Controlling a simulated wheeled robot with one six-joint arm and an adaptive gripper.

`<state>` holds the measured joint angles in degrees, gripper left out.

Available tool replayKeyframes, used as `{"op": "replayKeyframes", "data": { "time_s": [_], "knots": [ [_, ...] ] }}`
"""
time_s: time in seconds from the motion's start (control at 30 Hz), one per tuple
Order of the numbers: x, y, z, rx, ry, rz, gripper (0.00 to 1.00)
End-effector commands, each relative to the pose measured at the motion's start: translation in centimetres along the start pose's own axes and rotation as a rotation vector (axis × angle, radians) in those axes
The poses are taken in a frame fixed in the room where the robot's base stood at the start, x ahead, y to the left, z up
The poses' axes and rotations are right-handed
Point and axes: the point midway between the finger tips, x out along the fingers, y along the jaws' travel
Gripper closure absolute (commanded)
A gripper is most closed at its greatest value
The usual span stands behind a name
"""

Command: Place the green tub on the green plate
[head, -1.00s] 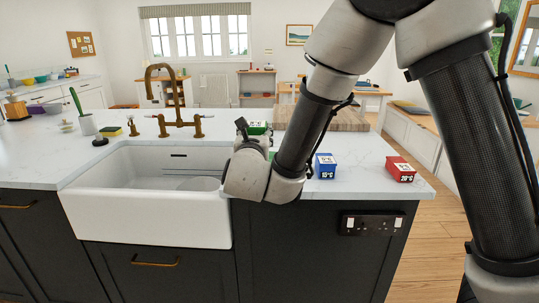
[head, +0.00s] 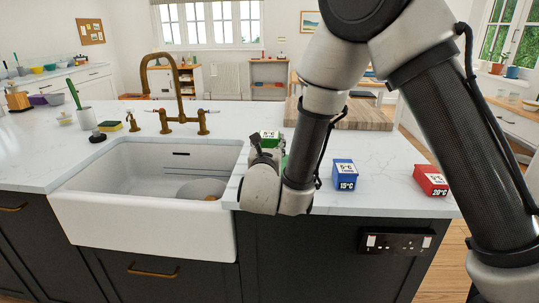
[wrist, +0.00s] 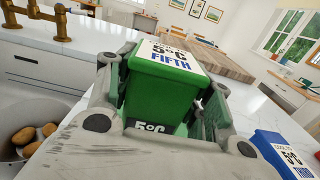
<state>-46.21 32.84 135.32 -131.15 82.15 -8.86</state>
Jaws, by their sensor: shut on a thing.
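The green tub (wrist: 160,92) has a white label on its lid reading 5°C FIFTH. It sits between the two fingers of my gripper (wrist: 165,100), which is shut on it. In the head view the green tub (head: 270,134) shows just past my wrist, over the counter to the right of the sink, partly hidden by the gripper (head: 268,152). I cannot tell whether it touches the counter. I see no green plate in either current view.
A blue tub (head: 344,174) and a red tub (head: 430,180) stand on the worktop (head: 385,150) to the right. A wooden board (head: 350,115) lies behind. The white sink (head: 140,215) at left holds a round vessel with potatoes (wrist: 35,140). A brass tap (head: 160,85) rises behind it.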

Motion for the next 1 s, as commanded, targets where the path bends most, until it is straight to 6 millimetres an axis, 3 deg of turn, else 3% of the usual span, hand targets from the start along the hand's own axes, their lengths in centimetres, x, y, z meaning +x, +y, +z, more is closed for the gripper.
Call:
{"op": "replayKeyframes", "data": {
  "time_s": [0.2,0.93,0.97,1.0],
  "knots": [
    [0.0,0.0,-3.1,-0.002,0.001,0.000,0.87],
    [0.0,0.0,-4.2,0.001,-0.001,0.000,0.87],
    [0.0,0.0,-4.3,0.000,0.001,0.000,0.45],
    [0.0,0.0,-4.2,0.000,0.000,0.000,0.38]
  ]
}}
